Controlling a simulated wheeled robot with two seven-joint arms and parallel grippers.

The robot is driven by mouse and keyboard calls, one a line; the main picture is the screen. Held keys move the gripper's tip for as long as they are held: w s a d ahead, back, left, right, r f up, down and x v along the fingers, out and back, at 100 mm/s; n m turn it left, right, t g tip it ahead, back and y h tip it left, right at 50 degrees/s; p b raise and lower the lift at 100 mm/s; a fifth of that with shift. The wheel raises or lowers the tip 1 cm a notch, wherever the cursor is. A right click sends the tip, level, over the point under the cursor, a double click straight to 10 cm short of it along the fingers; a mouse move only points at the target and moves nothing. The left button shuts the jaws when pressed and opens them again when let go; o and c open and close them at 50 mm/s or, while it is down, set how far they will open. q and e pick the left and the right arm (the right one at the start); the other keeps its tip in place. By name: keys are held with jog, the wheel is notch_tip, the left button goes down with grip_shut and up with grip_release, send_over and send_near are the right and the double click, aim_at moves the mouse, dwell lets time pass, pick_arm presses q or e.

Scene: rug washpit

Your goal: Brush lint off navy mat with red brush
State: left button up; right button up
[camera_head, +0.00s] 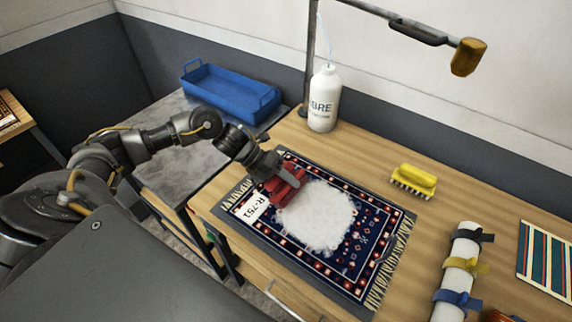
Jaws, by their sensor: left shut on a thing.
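The navy mat (345,268) lies on the wooden table with a patterned red and white border and pale fringes at both short ends. A large patch of white lint (318,217) covers its middle. A white label reading R-751 (250,209) is at its left end. My left gripper (275,174) is over the mat's left part, shut on the red brush (287,187). The brush is at the lint's upper left edge; I cannot tell whether its bristles touch the mat. My right gripper is not in view.
A yellow brush (414,180) lies right of the mat. A white bottle (324,100) stands behind it, near a lamp-like arm (467,57). A strapped white roll (459,262) and a striped mat (549,255) are at right. A blue tray (230,92) is on the grey counter.

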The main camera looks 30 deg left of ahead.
pick_arm(q)
notch_tip(320, 180, up, 8)
jog(key=p, duration=0.3)
jog(key=shift+f, duration=0.25)
